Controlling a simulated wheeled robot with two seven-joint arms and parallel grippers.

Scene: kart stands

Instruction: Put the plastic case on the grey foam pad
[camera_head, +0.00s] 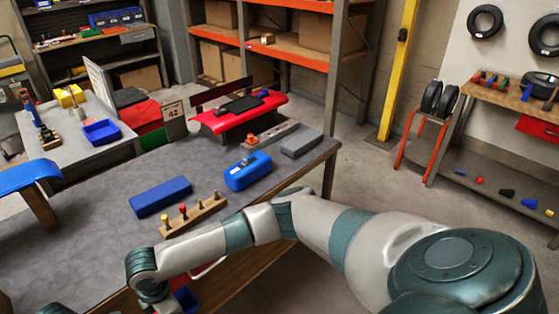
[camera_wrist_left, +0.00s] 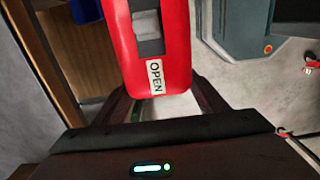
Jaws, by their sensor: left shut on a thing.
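A red plastic case (camera_wrist_left: 150,50) with a grey latch and an "OPEN" label fills the upper middle of the left wrist view. My left gripper (camera_wrist_left: 158,100) is shut on it; its dark fingers lie on both sides of the case's near end. In the head view a red sliver (camera_head: 206,268) shows below an arm of mine by the table's front edge, probably the same case; the gripper there is hidden. A grey foam pad (camera_head: 301,142) lies flat on the grey table near its right end, with its top bare. My right gripper is not in view.
On the table (camera_head: 100,235) are a blue block (camera_head: 160,196), a wooden peg strip (camera_head: 194,214), a blue case (camera_head: 248,171) and a grey strip with an orange part (camera_head: 265,137). A red stand (camera_head: 238,115) is behind them. A blue bin (camera_wrist_left: 86,10) is near the held case.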

